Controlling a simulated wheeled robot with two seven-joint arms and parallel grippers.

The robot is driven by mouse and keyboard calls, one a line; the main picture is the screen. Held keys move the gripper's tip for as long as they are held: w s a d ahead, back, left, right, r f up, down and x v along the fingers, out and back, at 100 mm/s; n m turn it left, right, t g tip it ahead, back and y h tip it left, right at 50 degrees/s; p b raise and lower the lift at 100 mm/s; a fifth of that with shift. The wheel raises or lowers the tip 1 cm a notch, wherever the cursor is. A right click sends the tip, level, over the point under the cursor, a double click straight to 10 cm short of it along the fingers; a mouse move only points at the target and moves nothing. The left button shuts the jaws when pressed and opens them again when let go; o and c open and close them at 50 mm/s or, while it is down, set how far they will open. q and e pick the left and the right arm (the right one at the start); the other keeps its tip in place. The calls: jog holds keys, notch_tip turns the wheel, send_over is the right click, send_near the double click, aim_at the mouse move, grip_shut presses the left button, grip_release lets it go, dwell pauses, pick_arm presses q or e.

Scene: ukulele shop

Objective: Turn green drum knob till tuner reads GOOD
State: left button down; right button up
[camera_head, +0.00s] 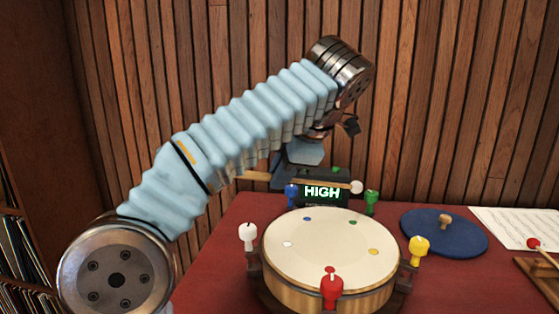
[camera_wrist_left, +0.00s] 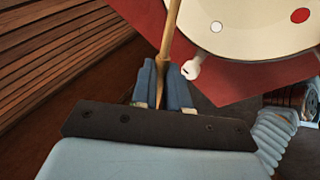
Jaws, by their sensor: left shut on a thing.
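The drum (camera_head: 330,250) has a cream head with coloured dots and stands on the red table. The green knob (camera_head: 371,200) is upright at its back right rim. The dark tuner (camera_head: 322,193) behind the drum reads HIGH in green. My left gripper (camera_head: 284,178) is above the back left of the drum, shut on a wooden mallet (camera_head: 318,182) with a pale ball end near the green knob. In the left wrist view the mallet's stick (camera_wrist_left: 172,35) passes between the blue fingers (camera_wrist_left: 164,85). I cannot tell whether the ball touches anything. My right gripper is out of view.
Other rim knobs are blue (camera_head: 291,195), white (camera_head: 247,234), yellow (camera_head: 418,248) and red (camera_head: 332,288). A blue round mat (camera_head: 420,236) with a wooden knob, sheet music (camera_head: 515,228) and a red-tipped stick (camera_head: 534,244) lie right. A slatted wood wall (camera_head: 460,110) stands behind.

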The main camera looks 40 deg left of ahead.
pick_arm(q)
jog(key=shift+a+f, duration=0.1)
jog(key=shift+f, duration=0.2)
notch_tip(320, 180, down, 5)
jog(key=shift+b, duration=0.6)
jog(key=shift+f+b, duration=0.45)
jog(key=shift+f, duration=0.1)
jog(key=shift+r, duration=0.1)
jog(key=shift+r+p, duration=1.05)
jog(key=shift+p, duration=0.05)
jog(key=shift+f, duration=0.1)
